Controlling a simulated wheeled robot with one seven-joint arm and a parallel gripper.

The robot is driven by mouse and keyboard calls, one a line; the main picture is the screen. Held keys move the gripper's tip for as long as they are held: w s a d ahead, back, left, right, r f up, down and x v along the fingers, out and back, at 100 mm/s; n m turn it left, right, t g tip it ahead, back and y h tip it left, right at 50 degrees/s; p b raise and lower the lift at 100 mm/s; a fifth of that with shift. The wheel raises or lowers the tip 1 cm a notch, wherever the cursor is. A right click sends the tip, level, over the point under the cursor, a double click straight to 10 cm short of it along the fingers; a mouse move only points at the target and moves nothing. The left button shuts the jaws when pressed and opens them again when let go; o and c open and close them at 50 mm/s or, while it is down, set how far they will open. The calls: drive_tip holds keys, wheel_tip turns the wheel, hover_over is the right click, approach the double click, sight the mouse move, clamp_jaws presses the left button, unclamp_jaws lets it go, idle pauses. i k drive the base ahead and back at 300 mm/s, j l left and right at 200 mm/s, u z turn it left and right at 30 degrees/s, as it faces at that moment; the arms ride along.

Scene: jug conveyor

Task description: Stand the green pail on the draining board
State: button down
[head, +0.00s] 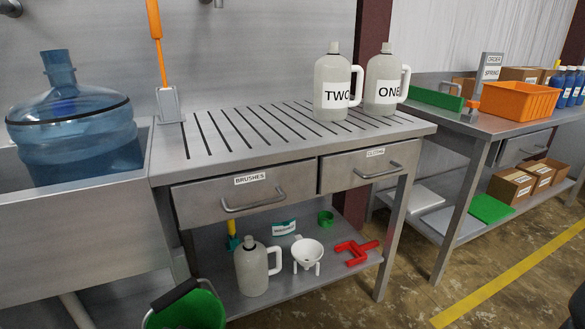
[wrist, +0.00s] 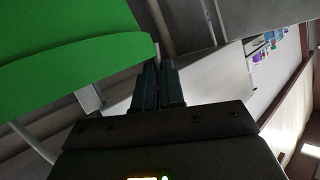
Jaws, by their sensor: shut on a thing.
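The green pail (head: 186,311) shows at the bottom edge of the head view, in front of the bench, with its lower part cut off. A black bar (head: 174,292) crosses its top left. In the wrist view the pail (wrist: 70,45) fills the upper left, close to my gripper (wrist: 158,68). My gripper is shut on the pail; the exact point of contact is hard to make out. The draining board (head: 222,135) is the slotted metal bench top, higher than the pail.
Jugs marked TWO (head: 331,92) and ONE (head: 385,88) stand at the board's back right; its left and front are clear. A brush holder (head: 169,105) stands at the back left. A blue bottle (head: 75,120) sits in the sink. Drawer handles (head: 252,202) stick out in front.

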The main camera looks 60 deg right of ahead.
sight(255, 130)
drive_tip(key=j+z, duration=0.25)
drive_tip(key=z, duration=0.2)
drive_tip(key=i+j+z, duration=0.1)
drive_tip(key=j+z, duration=0.15)
drive_tip(key=z, duration=0.25)
drive_tip(key=j+z, duration=0.25)
drive_tip(key=z, duration=0.2)
